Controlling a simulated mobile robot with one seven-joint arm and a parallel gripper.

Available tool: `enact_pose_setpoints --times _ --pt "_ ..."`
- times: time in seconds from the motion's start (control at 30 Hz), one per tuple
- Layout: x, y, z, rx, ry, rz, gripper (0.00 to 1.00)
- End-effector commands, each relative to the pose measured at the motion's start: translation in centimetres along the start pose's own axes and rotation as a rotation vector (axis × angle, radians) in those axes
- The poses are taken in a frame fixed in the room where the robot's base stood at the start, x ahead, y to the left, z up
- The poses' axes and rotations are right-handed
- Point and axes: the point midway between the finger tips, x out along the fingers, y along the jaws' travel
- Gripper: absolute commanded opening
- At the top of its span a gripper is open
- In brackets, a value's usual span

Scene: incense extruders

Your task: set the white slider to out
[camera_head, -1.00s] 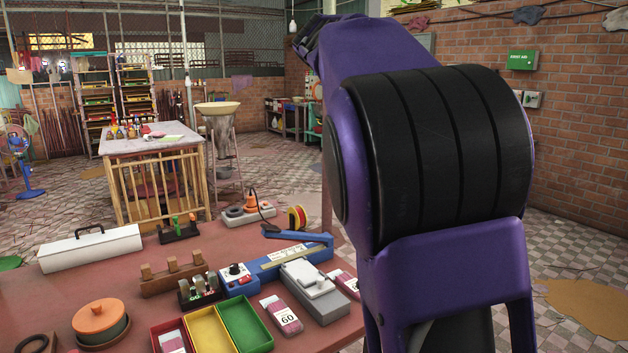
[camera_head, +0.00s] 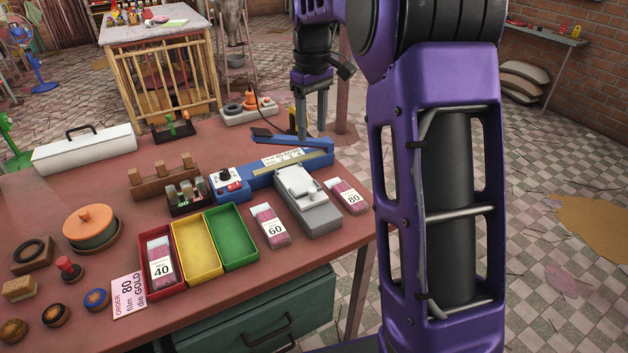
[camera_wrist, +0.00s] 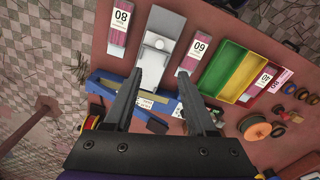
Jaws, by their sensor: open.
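A grey box (camera_head: 318,219) stands near the right end of the red-brown table, with a white piece (camera_head: 297,181) on its top that looks like the white slider. In the wrist view the grey box (camera_wrist: 149,74) lies beyond my fingertips, with its pale top piece (camera_wrist: 160,42) farther out. Its exact setting is too small to tell. My gripper (camera_head: 311,132) is open and empty, pointing down above the back right of the table, behind the grey box. Its two fingers (camera_wrist: 162,82) are wide apart in the wrist view and appear clear of the box.
A blue sealer-like tool (camera_head: 262,177) lies just behind the grey box. Pink packs marked 60 (camera_head: 270,224) and 80 (camera_head: 347,195) flank the box. Red (camera_head: 175,287), yellow and green trays (camera_head: 232,238) stand to the left. The table's front edge is close to the box.

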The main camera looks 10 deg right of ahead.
Motion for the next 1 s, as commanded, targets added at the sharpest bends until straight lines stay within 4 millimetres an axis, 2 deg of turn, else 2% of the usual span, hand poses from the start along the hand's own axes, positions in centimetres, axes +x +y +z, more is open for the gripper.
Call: enact_pose_setpoints --times 0.17,0.7,0.83,1.0 --pt "2.6 0.0 0.1 0.001 -0.004 -0.001 0.56" --pt "14.0 0.1 0.1 0.001 -0.004 0.001 0.56" --pt "15.7 0.1 0.0 0.002 -0.001 0.002 0.56" --pt "16.8 0.1 0.0 0.002 0.0 0.003 0.56"
